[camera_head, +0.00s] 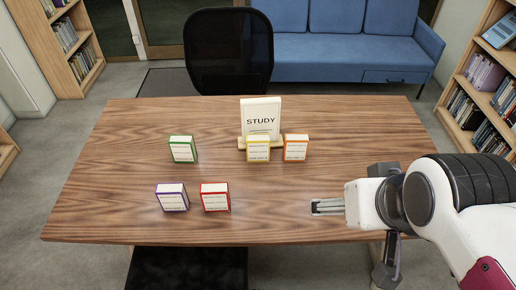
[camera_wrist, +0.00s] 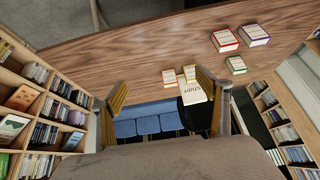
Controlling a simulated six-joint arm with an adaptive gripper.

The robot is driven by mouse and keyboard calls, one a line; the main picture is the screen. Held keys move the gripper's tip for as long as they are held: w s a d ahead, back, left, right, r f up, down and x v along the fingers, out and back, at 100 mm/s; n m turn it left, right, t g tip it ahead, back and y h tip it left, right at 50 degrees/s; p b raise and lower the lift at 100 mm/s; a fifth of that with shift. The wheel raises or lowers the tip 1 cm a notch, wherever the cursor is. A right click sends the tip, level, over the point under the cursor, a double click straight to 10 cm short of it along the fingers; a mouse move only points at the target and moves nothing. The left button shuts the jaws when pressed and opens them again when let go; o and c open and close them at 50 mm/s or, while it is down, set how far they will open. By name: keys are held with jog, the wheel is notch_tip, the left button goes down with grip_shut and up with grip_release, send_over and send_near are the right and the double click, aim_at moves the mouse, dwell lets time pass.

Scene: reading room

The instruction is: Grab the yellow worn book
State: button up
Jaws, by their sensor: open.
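The yellow book (camera_head: 258,148) stands on the table in the head view, a small block with a pale printed face and yellow edges. It stands in front of the white STUDY sign (camera_head: 261,118), close beside the orange book (camera_head: 296,148). My gripper (camera_head: 316,207) is at the right front of the table, apart from the books and empty. In the wrist view its two fingers (camera_wrist: 162,103) are spread wide and open.
A green book (camera_head: 182,149) stands at left, with a purple book (camera_head: 172,197) and a red book (camera_head: 215,197) nearer the front. The wooden table (camera_head: 330,180) is bare between the yellow book and my gripper. A black chair (camera_head: 228,50) and blue sofa (camera_head: 340,55) are behind.

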jog(key=w+a+f+t+y, duration=0.1)
jog(key=w+a, duration=0.2)
jog(key=w, duration=0.5)
jog(key=w+a+f+t, duration=0.1)
jog(key=w+a, duration=0.1)
jog(key=w, duration=0.5)
jog(key=t, duration=0.4)
send_over(257, 146)
jog(key=s+d, duration=0.2)
jog(key=s, duration=0.5)
notch_tip(257, 146, down, 13)
jog(key=f, duration=0.3)
jog(key=w+a+f+t, duration=0.1)
jog(key=f, duration=0.2)
jog(key=w+a+f+t+h, duration=0.1)
jog(key=f, duration=0.2)
jog(key=shift+f, duration=0.25)
jog(key=shift+s+f+t, duration=0.1)
jog(key=shift+f+t, duration=0.2)
jog(key=shift+f, duration=0.55)
jog(key=shift+x, duration=1.35)
jog(key=shift+s, duration=0.1)
